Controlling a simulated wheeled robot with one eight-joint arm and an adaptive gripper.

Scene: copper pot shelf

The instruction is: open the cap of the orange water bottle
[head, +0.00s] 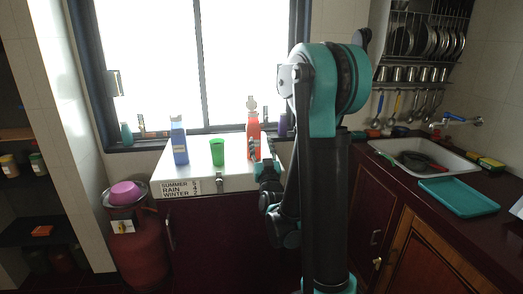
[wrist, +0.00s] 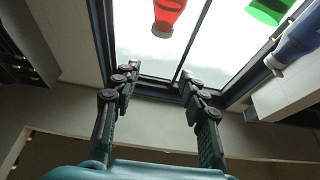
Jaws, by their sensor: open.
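The orange water bottle (head: 253,135) stands upright on the white top in front of the window, with a pale cap (head: 252,104) above it. In the wrist view the bottle (wrist: 170,12) shows at the top edge, partly cut off, beyond the fingertips. My gripper (wrist: 159,78) is open and empty, its two fingers spread apart with a gap between them and the bottle. In the head view my gripper is low in front of the bottle, dark and partly hidden by my arm, so its exact distance is unclear.
A green cup (head: 217,152) and a blue bottle (head: 179,140) stand left of the orange bottle. A purple item (head: 283,124) is behind to the right. The white top (head: 203,181) has a labelled front. A sink (head: 425,155) and teal tray (head: 458,196) are on the right counter.

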